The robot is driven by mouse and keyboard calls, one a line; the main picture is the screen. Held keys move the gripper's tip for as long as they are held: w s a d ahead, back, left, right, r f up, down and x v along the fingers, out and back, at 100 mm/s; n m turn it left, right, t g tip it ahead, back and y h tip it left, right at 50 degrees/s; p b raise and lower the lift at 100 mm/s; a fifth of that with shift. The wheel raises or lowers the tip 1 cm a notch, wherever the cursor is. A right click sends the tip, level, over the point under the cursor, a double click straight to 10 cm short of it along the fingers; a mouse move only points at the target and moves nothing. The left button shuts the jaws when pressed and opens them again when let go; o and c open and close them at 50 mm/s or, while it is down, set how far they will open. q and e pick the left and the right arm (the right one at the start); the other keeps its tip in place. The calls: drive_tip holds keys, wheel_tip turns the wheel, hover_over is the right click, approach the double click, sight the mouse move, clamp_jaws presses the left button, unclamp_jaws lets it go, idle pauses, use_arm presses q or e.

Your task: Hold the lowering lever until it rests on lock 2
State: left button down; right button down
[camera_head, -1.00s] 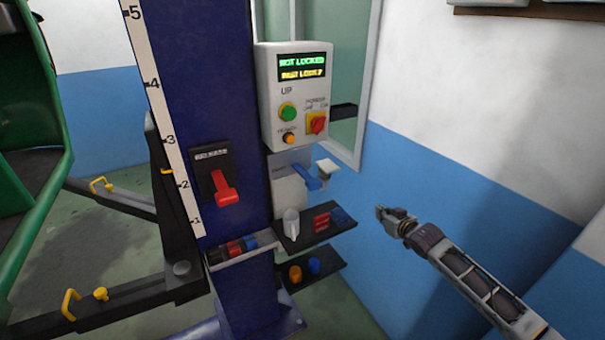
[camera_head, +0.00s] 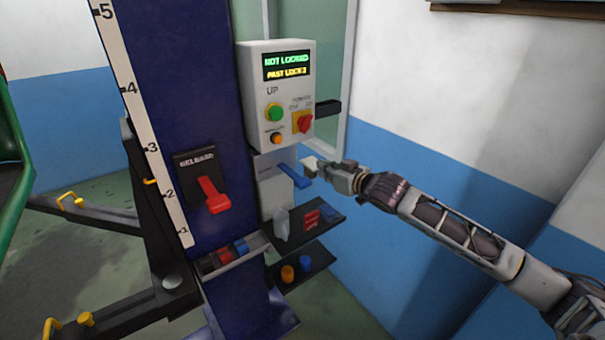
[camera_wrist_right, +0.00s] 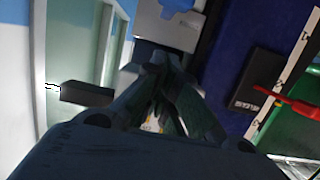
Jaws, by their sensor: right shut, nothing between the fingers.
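The blue lever (camera_head: 293,174) sticks out from a light plate below the control box (camera_head: 276,98). The box display (camera_head: 286,66) reads "NOT LOCKED" in green, with a yellow "PAST LOCK" line whose digit is hard to read. A gap to the lever shows in the head view. My left gripper is not in view.
A red lever (camera_head: 212,196) on a black plate sits on the blue column (camera_head: 150,110), beside a numbered scale (camera_head: 153,147). Small dark shelves (camera_head: 300,266) with loose parts hang below the box. Lift arms (camera_head: 115,310) reach out left. Open floor lies right of the column.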

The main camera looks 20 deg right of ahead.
drive_tip(key=shift+w, duration=0.15)
drive_tip(key=p, duration=0.2)
hover_over(305, 181)
drive_tip(key=shift+s+f, duration=0.2)
drive_tip(key=shift+f, duration=0.9)
drive_tip(key=shift+w+f, duration=0.15)
drive_tip(key=shift+f, duration=0.1)
drive_tip(key=shift+f+p, duration=0.45)
drive_tip(key=shift+f, duration=1.45)
